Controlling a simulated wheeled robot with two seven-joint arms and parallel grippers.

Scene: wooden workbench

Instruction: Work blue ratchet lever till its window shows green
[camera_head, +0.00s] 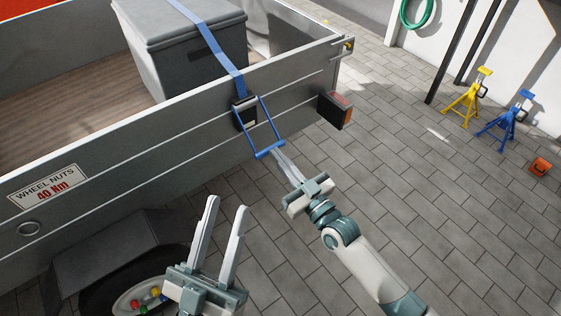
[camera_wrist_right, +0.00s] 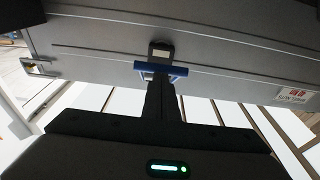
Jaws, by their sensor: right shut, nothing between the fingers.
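The blue ratchet lever (camera_head: 270,151) is a U-shaped handle with a crossbar, standing out from the ratchet body (camera_head: 245,113) on the trailer's side wall. The right wrist view also shows the lever's crossbar (camera_wrist_right: 172,69) below the ratchet body (camera_wrist_right: 161,49). A pale patch shows on the body; I cannot make out a green window. My right gripper (camera_head: 276,153) is shut and empty, its fingertips at the crossbar; whether they touch it I cannot tell. My left gripper (camera_head: 226,205) is open and empty, in front of the trailer wall near the wheel.
A blue strap (camera_head: 212,40) runs from the ratchet over a grey box (camera_head: 185,45) in the trailer (camera_head: 150,125). A dark lamp block (camera_head: 335,110) juts from the wall right of the lever. Yellow (camera_head: 467,95) and blue (camera_head: 508,120) stands are far right.

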